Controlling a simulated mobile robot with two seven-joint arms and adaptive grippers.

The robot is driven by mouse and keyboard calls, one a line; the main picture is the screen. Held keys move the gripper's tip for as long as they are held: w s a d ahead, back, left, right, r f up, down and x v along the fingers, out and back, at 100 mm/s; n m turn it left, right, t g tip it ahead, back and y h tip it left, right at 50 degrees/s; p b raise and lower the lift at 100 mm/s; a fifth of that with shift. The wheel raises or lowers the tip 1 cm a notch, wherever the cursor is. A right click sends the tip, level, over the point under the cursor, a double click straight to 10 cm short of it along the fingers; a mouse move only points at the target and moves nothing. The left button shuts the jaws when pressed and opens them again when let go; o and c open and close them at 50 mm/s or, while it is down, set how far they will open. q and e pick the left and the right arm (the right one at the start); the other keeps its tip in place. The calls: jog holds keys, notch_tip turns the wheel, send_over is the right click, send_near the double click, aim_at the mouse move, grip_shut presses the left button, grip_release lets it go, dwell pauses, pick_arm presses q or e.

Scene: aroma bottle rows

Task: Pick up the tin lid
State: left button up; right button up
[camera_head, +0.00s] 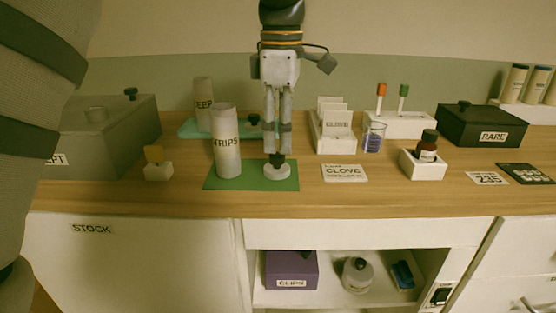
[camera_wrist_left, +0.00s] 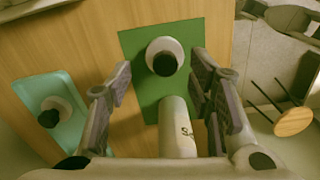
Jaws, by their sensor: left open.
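A round white tin lid (camera_head: 277,172) with a dark knob lies on the green mat (camera_head: 234,185), beside the upright STRIPS tin (camera_head: 228,148). My left gripper (camera_head: 278,150) points straight down with its fingertips just over the knob. In the left wrist view, the lid (camera_wrist_left: 165,57) shows between the spread fingers of the open gripper (camera_wrist_left: 163,75), with nothing held. Whether a finger touches the knob cannot be told. A second dark-knobbed lid (camera_wrist_left: 48,118) lies on the teal tray (camera_wrist_left: 65,84). My right gripper is not in view.
The STRIPS tin stands close to the left of the gripper, with a second white tin (camera_head: 204,100) behind it. A card box (camera_head: 333,132) and a CLOVE card (camera_head: 345,173) are on the right. The wooden counter in front of the mat (camera_head: 270,202) is clear.

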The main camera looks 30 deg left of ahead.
aim_at(277, 155)
pick_arm(q)
jog(key=f, duration=0.2)
jog(key=s+f, duration=0.1)
jog(key=f, duration=0.1)
jog(key=shift+a+f, duration=0.15)
jog(key=shift+f, duration=0.1)
jog(key=shift+w+f, duration=0.1)
jog(key=shift+f, duration=0.35)
jog(key=c, duration=0.5)
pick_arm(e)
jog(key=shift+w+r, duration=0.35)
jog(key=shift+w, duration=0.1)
pick_arm(q)
jog(key=shift+r, duration=0.1)
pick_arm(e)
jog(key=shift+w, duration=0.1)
